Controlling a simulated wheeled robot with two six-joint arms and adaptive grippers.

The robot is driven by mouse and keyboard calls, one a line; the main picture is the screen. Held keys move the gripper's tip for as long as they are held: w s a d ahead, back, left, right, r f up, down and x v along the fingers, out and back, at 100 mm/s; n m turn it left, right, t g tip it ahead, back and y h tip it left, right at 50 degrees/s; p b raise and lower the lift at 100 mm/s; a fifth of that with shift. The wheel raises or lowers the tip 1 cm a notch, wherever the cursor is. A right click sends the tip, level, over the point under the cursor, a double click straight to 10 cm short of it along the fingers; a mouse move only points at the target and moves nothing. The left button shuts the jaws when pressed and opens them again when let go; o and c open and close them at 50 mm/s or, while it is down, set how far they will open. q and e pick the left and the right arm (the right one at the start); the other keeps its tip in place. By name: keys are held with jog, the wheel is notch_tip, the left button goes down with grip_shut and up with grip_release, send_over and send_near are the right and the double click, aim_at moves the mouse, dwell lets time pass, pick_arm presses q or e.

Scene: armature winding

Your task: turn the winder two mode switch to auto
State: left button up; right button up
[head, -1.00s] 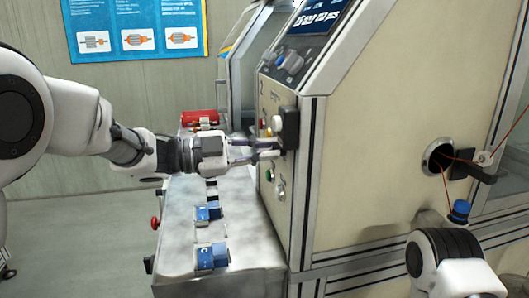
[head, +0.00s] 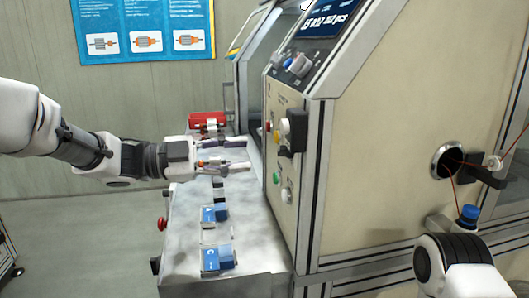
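The winder's slanted cream front panel (head: 290,101) carries a "2" mark and several controls. A black block-shaped control (head: 299,131) with a pale round part (head: 284,128) beside it stands out from the panel; I cannot tell which setting it points to, or for sure that it is the mode switch. A red button (head: 267,127) is to its left, and a green button (head: 276,177) and a pale knob (head: 284,195) are below. My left gripper (head: 236,152) is open and empty, left of the panel and apart from it. My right gripper is out of view.
A grey bench (head: 245,240) below the panel holds blue-and-clear blocks (head: 216,259) and a red part (head: 208,121). A dark screen (head: 330,20) and a blue-lit knob (head: 299,65) are above. Red wire runs by a round opening (head: 449,163) on the right.

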pick_arm(q)
jog(key=v, duration=0.5)
jog(key=shift+r, duration=0.1)
